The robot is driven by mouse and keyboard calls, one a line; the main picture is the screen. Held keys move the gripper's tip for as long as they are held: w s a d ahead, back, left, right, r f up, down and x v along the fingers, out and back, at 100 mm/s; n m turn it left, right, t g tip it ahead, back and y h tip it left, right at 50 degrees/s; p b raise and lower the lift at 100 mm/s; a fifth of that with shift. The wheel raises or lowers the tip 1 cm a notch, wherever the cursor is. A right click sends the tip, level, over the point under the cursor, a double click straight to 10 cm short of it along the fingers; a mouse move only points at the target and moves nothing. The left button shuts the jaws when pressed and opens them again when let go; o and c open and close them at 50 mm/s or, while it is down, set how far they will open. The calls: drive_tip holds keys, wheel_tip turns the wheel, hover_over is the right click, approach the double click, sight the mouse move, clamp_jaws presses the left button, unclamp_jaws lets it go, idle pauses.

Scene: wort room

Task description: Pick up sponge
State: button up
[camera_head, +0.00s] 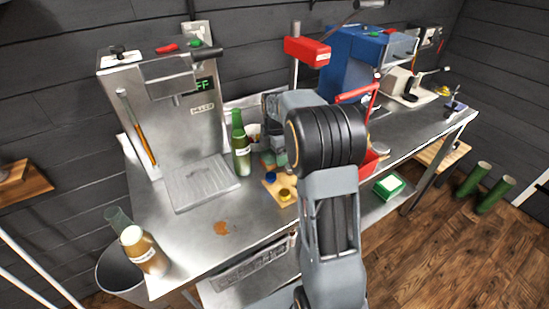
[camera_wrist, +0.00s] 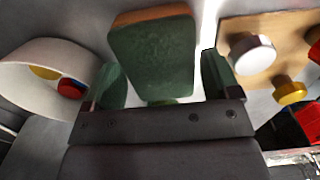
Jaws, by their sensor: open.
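The sponge (camera_wrist: 151,55) is a dark green block with an orange-brown edge, in the upper middle of the wrist view. My gripper (camera_wrist: 165,84) is open, with one green-padded finger on either side of the sponge's near end. A gap shows between the sponge and the right finger. The left finger is very close to it, and I cannot tell whether they touch. In the head view my gripper (camera_head: 275,148) is low over the metal table, partly hidden by my arm, and the sponge is hard to make out there.
A wooden board (camera_wrist: 236,25) with coloured caps lies right of the sponge. A white container (camera_wrist: 32,58) holding caps is on the left. In the head view, a green bottle (camera_head: 240,150) stands close left of my gripper, and a brown spill (camera_head: 222,228) marks the metal table.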

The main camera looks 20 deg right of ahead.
drive_tip(key=shift+f, duration=0.65)
drive_tip(key=c, duration=0.7)
drive_tip(key=shift+r, duration=0.15)
drive_tip(key=shift+r, duration=0.2)
drive_tip(key=r, duration=0.3)
drive_tip(key=shift+s+a+r, duration=0.15)
drive_tip(key=shift+s, duration=0.1)
drive_tip(key=s+a+r, duration=0.2)
drive_tip(key=s+r, duration=0.1)
drive_tip(key=s, duration=0.1)
drive_tip(key=s+a+r+b, duration=0.1)
drive_tip(key=s+a+r, duration=0.1)
drive_tip(key=s+r, duration=0.1)
drive_tip(key=s+a+r, duration=0.2)
drive_tip(key=s+r, duration=0.1)
drive_tip(key=s, duration=0.2)
